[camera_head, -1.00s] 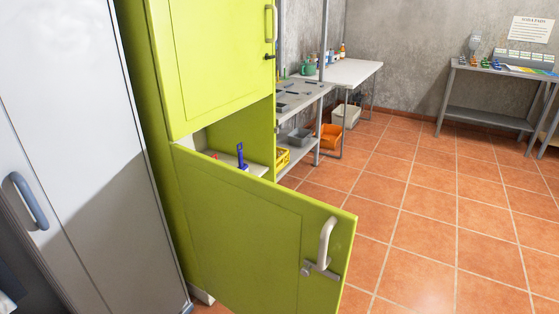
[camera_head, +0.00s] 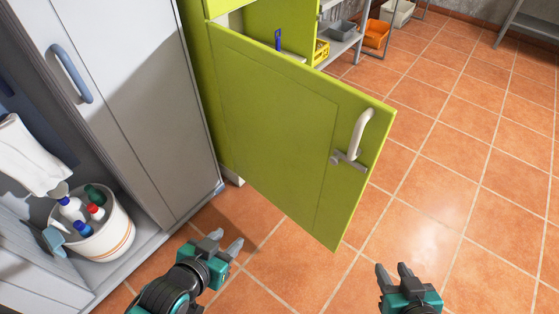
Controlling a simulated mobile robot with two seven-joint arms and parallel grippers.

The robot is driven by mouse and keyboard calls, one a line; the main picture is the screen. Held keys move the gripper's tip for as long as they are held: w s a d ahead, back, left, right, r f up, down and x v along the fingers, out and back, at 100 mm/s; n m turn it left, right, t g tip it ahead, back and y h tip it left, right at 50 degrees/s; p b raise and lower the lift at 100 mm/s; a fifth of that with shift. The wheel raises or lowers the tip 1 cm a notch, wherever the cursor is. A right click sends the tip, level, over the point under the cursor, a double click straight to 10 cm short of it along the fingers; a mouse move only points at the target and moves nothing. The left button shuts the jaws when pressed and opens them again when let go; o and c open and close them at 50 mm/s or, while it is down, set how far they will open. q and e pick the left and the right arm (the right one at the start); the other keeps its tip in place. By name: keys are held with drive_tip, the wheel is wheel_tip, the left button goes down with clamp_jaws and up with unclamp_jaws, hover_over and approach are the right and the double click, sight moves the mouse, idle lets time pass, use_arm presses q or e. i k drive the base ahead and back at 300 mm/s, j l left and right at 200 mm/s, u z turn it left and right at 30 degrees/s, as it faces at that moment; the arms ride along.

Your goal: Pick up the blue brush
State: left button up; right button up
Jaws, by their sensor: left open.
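The blue brush (camera_head: 278,39) stands upright inside the green cabinet, and only its upper part shows above the open lower door (camera_head: 270,120). The door hides the rest of it. My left gripper (camera_head: 226,244) is low over the floor in front of the cabinet, open and empty, well short of the brush. My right gripper (camera_head: 394,271) is at the bottom right, with its two fingers apart and nothing between them.
The open door, with a pale handle (camera_head: 361,132), stands between my grippers and the brush. A grey locker (camera_head: 120,80) and a white bucket of bottles (camera_head: 108,236) are at left. An orange bin (camera_head: 376,33) is at the back. Tiled floor at right is clear.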

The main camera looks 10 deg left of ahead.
sight(277, 38)
drive_tip(key=l+z, duration=0.15)
drive_tip(key=z, duration=0.15)
drive_tip(key=l+z, duration=0.15)
drive_tip(key=z, duration=0.15)
drive_tip(key=i+l, duration=0.1)
drive_tip(key=l, duration=0.2)
drive_tip(key=i+l+z, duration=0.15)
drive_tip(key=l, duration=0.15)
drive_tip(key=i+l, duration=0.1)
drive_tip(key=l, duration=0.15)
drive_tip(key=i+l+z, duration=0.35)
drive_tip(key=i+l, duration=0.4)
drive_tip(key=i+l+u, duration=0.1)
drive_tip(key=i+u, duration=0.15)
drive_tip(key=i, duration=0.35)
drive_tip(key=i+l+u, duration=0.15)
drive_tip(key=i+u, duration=0.15)
drive_tip(key=i, duration=0.25)
drive_tip(key=i+u, duration=0.45)
drive_tip(key=i+l+u, duration=0.1)
drive_tip(key=i+u, duration=0.3)
drive_tip(key=i, duration=0.3)
drive_tip(key=i+u, duration=0.4)
drive_tip(key=i, duration=0.15)
drive_tip(key=i+l+u, duration=0.15)
drive_tip(key=i+u, duration=0.25)
drive_tip(key=i, duration=0.2)
